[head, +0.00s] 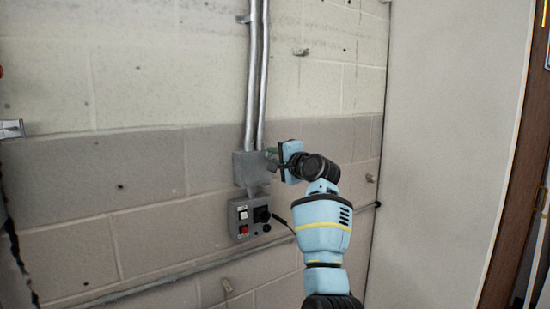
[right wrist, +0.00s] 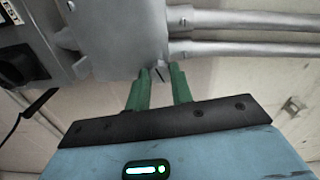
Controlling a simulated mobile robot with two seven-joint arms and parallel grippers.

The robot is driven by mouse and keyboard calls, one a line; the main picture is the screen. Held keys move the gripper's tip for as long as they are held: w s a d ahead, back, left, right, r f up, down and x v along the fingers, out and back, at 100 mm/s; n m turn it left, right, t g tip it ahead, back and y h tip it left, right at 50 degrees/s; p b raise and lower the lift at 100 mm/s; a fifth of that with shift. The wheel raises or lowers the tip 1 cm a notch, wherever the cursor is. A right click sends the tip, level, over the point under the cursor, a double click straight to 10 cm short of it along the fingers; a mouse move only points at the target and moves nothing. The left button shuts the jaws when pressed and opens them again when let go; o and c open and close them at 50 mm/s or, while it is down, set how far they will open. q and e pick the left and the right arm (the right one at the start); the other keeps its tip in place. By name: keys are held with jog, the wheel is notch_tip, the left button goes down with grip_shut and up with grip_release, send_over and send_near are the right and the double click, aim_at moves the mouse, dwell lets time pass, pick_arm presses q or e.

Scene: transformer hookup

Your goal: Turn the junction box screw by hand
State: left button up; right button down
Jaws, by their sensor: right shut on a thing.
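The grey junction box (head: 246,170) is on the wall at the lower end of two vertical conduits. In the right wrist view the junction box (right wrist: 118,38) fills the top middle. My right gripper (head: 271,152) is at the box's right side. Only a small dark bit of the screw (right wrist: 159,73) shows between the fingertips; the rest is hidden. My left gripper is not in view.
A grey control box (head: 238,222) with a white switch, a red switch and a black knob is just below the junction box. Two metal conduits (head: 257,75) run up the wall. A thin pipe (head: 165,284) crosses the wall lower down. A pale panel (head: 445,150) stands to the right.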

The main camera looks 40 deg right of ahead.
jog(key=n, duration=0.5)
jog(key=shift+n, duration=0.3)
jog(key=n, duration=0.5)
jog(key=shift+n, duration=0.3)
jog(key=c, duration=1.2)
grip_release()
jog(key=s, duration=0.7)
jog(key=shift+s+a, duration=0.4)
jog(key=shift+a, duration=0.05)
